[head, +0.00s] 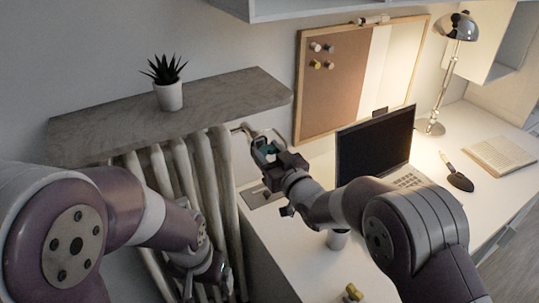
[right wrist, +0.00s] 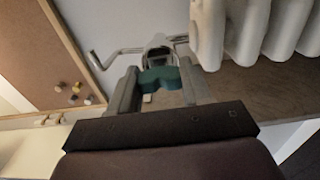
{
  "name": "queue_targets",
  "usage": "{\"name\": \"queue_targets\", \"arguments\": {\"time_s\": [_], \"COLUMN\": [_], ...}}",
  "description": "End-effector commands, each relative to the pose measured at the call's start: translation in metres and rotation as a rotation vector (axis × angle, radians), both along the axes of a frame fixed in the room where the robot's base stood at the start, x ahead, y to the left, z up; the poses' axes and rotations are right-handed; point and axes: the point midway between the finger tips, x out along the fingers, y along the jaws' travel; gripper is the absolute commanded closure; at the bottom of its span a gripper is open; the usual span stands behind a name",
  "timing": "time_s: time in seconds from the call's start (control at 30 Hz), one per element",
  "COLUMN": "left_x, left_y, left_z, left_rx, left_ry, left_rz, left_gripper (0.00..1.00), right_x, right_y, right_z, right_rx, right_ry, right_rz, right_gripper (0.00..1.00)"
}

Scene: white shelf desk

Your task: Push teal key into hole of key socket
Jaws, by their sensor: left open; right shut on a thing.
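The teal key (right wrist: 160,78) is between the two fingers of my right gripper (right wrist: 160,88) in the right wrist view, and the gripper is shut on it. A grey, frame-like piece (right wrist: 159,55) lies just beyond the key, with bent metal rods at its sides; I take it to be the key socket. I cannot tell whether the key touches it or enters its hole. In the head view my right gripper (head: 266,152) is raised near the wall, right of the radiator. My left gripper (head: 212,275) hangs open and empty in front of the radiator.
A radiator (head: 182,170) stands under a grey shelf (head: 190,110) with a potted plant (head: 168,94). A corkboard (head: 330,90) hangs on the wall. The white desk (head: 318,262) holds a laptop (head: 374,142), a lamp (head: 458,27), a trowel (head: 460,181) and a book (head: 500,156).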

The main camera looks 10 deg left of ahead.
Motion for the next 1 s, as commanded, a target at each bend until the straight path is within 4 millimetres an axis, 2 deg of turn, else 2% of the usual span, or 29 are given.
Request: {"name": "queue_targets", "arguments": {"time_s": [0.37, 0.4, 0.5, 0.83, 1.0], "left_x": [0.0, 0.0, 0.0, 0.0, 0.0], "left_y": [0.0, 0.0, 0.0, 0.0, 0.0], "left_z": [-0.004, -0.004, -0.003, -0.004, -0.008], "left_rx": [0.0, 0.0, 0.0, 0.0, 0.0], "left_ry": [0.0, 0.0, 0.0, 0.0, 0.0], "left_rz": [0.0, 0.0, 0.0, 0.0, 0.0], "left_gripper": [0.14, 0.14, 0.14, 0.14, 0.14], "right_x": [0.007, 0.008, 0.008, 0.004, -0.02], "right_y": [0.006, 0.006, 0.006, 0.003, -0.016], "right_z": [0.0, 0.0, 0.001, 0.001, 0.0], "right_rx": [0.001, 0.001, 0.001, 0.0, 0.0], "right_ry": [-0.001, -0.001, -0.001, -0.001, -0.001], "right_rz": [0.0, 0.0, 0.0, 0.0, -0.001], "right_gripper": [0.81, 0.49, 0.22, 0.22, 0.22]}}
